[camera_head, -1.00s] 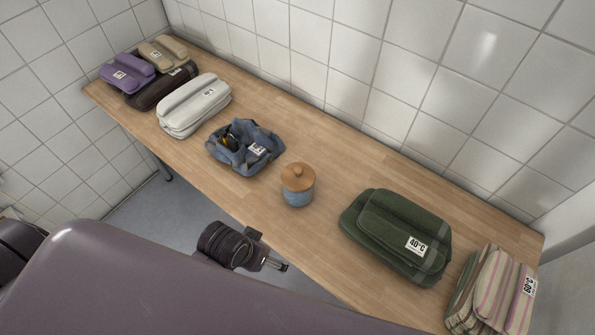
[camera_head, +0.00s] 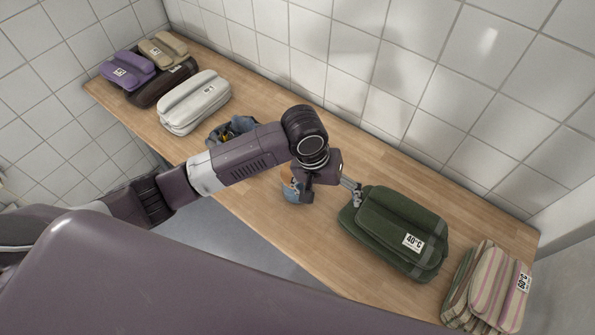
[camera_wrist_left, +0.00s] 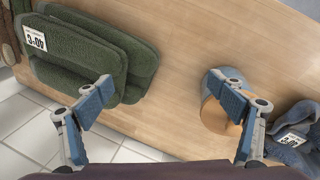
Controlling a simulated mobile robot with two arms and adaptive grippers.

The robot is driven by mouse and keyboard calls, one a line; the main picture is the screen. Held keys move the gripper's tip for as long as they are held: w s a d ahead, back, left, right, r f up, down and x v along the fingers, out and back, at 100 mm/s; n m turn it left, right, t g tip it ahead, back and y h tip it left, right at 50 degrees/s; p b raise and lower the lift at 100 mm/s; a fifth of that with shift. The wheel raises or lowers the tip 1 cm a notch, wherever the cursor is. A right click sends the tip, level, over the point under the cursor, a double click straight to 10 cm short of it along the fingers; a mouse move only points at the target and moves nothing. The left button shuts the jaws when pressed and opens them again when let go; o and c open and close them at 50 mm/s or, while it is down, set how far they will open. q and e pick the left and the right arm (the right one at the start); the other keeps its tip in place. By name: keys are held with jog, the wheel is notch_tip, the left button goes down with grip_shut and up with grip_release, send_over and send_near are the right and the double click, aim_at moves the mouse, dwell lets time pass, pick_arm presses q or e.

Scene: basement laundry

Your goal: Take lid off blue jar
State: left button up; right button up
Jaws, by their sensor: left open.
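The blue jar (camera_head: 292,195) stands on the table, mostly hidden behind my left gripper in the head view. In the left wrist view, its blue body (camera_wrist_left: 213,80) and round wooden lid (camera_wrist_left: 211,117) show beside the right-hand finger, which partly covers them. The lid is on the jar. My left gripper (camera_head: 325,189) is wide open and empty; it also shows in the left wrist view (camera_wrist_left: 168,92). Its fingers lie between the green bundle and the jar, with the jar at one finger. I cannot tell whether that finger touches it. My right gripper is not in view.
The wooden table (camera_head: 270,215) runs along a tiled wall. A green bundle (camera_head: 395,235) lies close to one finger, with a striped bundle (camera_head: 488,285) beyond. A white bundle (camera_head: 195,103) lies further left.

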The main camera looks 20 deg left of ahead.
pick_arm(q)
jog(key=w+a+r+n+y, duration=0.1)
jog(key=w+a+r, duration=0.1)
jog(key=a, duration=0.1)
jog(key=w+a+r+n+y, duration=0.1)
jog(key=w+a+r+n, duration=0.1)
jog(key=a, duration=0.1)
jog(key=w+a+r+n+g, duration=0.1)
jog(key=w+a+r+n, duration=0.1)
jog(key=w+a, duration=0.1)
jog(key=shift+a+r+y, duration=0.1)
jog(key=shift+a+y, duration=0.3)
jog(key=shift+a, duration=0.15)
jog(key=shift+a+n, duration=0.2)
jog(key=shift+n, duration=0.1)
jog(key=f, duration=0.2)
jog(key=f+p, duration=0.1)
jog(key=f, duration=0.1)
jog(key=f+p, duration=0.1)
jog(key=f, duration=0.2)
jog(key=shift+s, duration=0.3)
jog(key=shift+d+f, duration=0.1)
jog(key=shift+f, duration=0.2)
jog(key=shift+s, duration=0.1)
jog(key=c, duration=1.7)
jog(key=shift+s, duration=0.1)
grip_shut()
jog(key=shift+f, duration=0.1)
